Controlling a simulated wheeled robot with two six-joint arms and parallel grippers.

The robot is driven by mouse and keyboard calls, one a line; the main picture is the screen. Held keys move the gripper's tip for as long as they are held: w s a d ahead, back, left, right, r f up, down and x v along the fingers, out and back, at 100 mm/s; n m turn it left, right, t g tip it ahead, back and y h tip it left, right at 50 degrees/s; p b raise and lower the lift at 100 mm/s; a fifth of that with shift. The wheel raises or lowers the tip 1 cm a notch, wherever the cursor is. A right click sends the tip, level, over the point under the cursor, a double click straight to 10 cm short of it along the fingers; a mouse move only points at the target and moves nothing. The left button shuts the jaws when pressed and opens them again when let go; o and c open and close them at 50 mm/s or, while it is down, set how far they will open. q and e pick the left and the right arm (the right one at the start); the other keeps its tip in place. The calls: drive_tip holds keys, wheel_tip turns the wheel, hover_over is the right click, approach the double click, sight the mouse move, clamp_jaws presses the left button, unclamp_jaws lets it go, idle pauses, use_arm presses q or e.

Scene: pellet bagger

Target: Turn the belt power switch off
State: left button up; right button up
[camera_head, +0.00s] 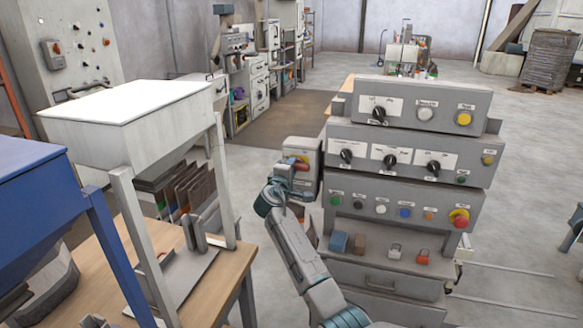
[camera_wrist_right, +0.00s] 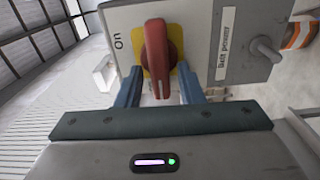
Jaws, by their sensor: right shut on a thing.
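The belt power switch has a red rotary handle (camera_wrist_right: 161,57) on a yellow plate (camera_wrist_right: 174,60). It sits on a grey box (camera_wrist_right: 200,30) with the labels "On" and "belt power". In the right wrist view the handle's narrow end points down the picture, and "On" lies to its left. My right gripper (camera_wrist_right: 160,90) has its blue fingers on either side of the handle and is shut on it. In the head view this gripper (camera_head: 287,178) is at the switch box (camera_head: 306,160), left of the control panels; the red handle (camera_head: 301,165) is partly hidden. My left gripper is not in view.
Stacked grey control panels (camera_head: 405,155) with knobs and buttons stand just right of the switch box. A red emergency button (camera_head: 460,219) is on the lower panel. A wooden table (camera_head: 108,285) with a white-topped hopper (camera_head: 125,103) stands at the left. Floor shows between them.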

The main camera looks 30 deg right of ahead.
drive_tip(key=shift+f+n, duration=0.15)
drive_tip(key=shift+n, duration=0.15)
drive_tip(key=o, duration=0.6)
drive_tip(key=shift+o, duration=0.2)
drive_tip(key=b+v, duration=0.3)
drive_tip(key=v, duration=0.8)
